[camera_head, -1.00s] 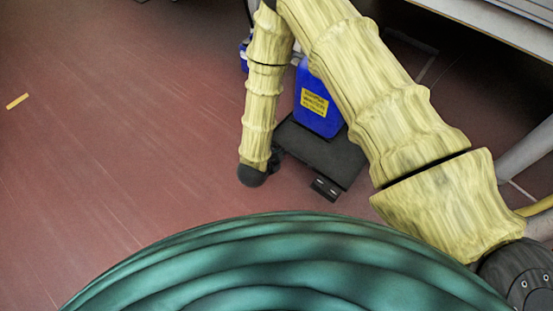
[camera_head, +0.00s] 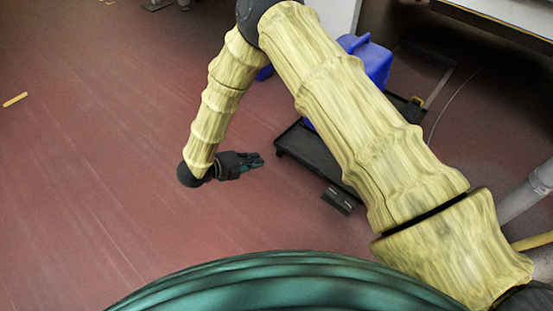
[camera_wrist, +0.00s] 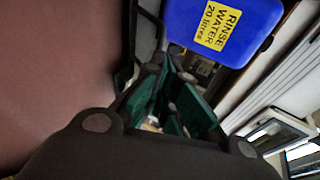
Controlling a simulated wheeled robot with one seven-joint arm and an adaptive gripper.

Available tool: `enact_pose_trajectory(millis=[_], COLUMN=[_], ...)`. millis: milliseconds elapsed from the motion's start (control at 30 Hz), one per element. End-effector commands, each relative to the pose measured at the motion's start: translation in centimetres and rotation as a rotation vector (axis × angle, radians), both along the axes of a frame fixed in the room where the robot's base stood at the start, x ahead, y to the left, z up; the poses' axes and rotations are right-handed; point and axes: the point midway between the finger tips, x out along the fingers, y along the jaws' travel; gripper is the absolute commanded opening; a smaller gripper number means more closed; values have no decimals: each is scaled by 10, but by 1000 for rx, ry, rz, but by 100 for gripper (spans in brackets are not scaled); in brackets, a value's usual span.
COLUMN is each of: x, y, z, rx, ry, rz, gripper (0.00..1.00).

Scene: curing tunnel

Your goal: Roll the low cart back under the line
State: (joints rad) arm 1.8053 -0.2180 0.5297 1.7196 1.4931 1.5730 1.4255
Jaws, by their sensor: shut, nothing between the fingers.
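The low cart (camera_head: 308,152) is a flat black platform on the floor, partly hidden behind my arm. A blue canister (camera_head: 373,60) stands on it. In the wrist view the canister (camera_wrist: 180,22) carries a yellow label reading "RINSE WATER 20 litres". My gripper (camera_head: 259,161) is shut and empty, just left of the cart's near-left edge, pointing at it. A small gap shows between them in the head view. In the wrist view the green-padded fingers (camera_wrist: 170,80) lie beside a dark rail, perhaps the cart's edge; contact cannot be told.
The line's pale frame (camera_head: 500,18) runs along the upper right, with dark floor beneath it. A grey leg or pipe (camera_head: 525,197) and a yellow bar (camera_head: 533,240) are at the right. Open red floor (camera_head: 100,170) fills the left.

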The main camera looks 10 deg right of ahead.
Motion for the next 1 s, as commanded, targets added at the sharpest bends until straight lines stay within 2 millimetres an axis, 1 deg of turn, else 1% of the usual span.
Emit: enact_pose_trajectory(millis=[167, 700, 900, 1000], x=[7, 39, 47, 50], y=[-15, -87, -104, -109], z=[-10, -50, -57, -59], rx=[0, -1, -1, -1], ry=[-2, -1, -1, 0], rz=[-2, -1, 0, 0], gripper=[0, 0, 0, 0])
